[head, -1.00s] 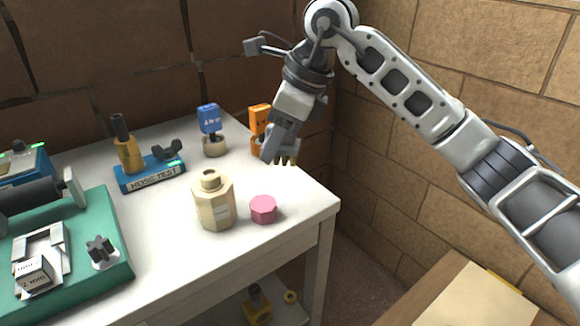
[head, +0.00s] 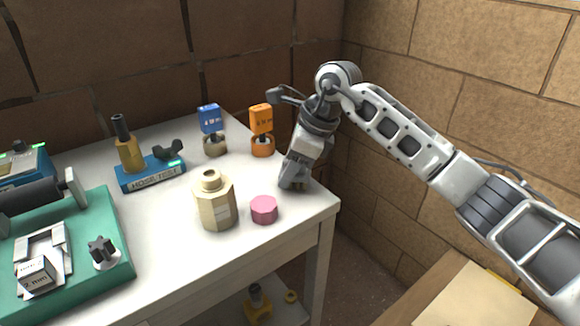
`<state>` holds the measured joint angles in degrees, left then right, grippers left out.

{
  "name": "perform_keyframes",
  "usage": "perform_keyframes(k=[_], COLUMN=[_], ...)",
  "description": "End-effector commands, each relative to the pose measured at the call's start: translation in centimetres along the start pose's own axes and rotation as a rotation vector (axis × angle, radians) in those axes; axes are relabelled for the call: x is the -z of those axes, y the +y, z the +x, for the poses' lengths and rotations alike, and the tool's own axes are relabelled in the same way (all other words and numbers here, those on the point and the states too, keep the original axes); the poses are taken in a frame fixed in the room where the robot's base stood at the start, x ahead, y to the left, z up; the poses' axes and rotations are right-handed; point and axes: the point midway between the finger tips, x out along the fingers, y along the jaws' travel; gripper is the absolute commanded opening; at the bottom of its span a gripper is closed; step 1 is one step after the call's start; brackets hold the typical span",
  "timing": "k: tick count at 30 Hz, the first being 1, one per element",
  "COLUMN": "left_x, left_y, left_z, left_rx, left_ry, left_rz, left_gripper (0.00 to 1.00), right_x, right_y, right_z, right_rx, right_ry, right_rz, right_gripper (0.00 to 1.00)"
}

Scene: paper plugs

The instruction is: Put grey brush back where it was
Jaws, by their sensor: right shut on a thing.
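My right gripper (head: 293,183) is low at the right end of the white table, pointing down, to the right of the orange-topped plug. It is shut on a small grey thing, which I take to be the grey brush. The fingers hide most of it, and its bristles do not show clearly. I cannot tell whether it touches the table top. No other grey brush shows. My left gripper is out of view.
The white table (head: 160,225) holds an orange-topped plug (head: 261,118), a blue-topped plug (head: 210,118), a beige bottle (head: 215,205), a pink cap (head: 264,210), a blue hose-test stand (head: 150,178) and a green board (head: 115,255). A brick wall stands close behind the gripper.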

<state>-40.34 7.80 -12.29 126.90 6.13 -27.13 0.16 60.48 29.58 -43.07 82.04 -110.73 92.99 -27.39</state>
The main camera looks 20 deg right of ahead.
Motion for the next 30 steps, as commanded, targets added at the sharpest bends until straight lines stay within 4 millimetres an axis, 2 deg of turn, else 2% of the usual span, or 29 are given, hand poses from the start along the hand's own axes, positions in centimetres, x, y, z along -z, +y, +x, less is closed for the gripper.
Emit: perform_keyframes(k=[3, 4, 6, 17, 20, 30], left_x=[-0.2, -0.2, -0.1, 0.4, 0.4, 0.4], left_y=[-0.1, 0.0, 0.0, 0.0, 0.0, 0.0], left_z=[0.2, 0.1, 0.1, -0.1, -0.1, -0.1], left_rx=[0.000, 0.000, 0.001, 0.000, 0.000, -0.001], left_ry=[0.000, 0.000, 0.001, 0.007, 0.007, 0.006], left_rz=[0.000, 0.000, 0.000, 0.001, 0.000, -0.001], left_gripper=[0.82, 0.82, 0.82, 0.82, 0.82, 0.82], right_x=[0.1, 0.1, 0.1, 0.0, 0.0, 0.0], right_y=[0.0, 0.0, 0.0, 0.0, -0.1, -0.1], right_z=[0.3, 0.2, 0.2, -0.4, -1.7, -8.9], right_rx=[0.000, 0.000, 0.000, 0.002, 0.005, 0.005], right_ry=[0.000, 0.000, 0.001, 0.000, 0.000, -0.001], right_rz=[0.000, 0.000, 0.001, 0.001, 0.002, 0.002], right_gripper=[0.18, 0.42, 0.58, 0.58, 0.58, 0.58])
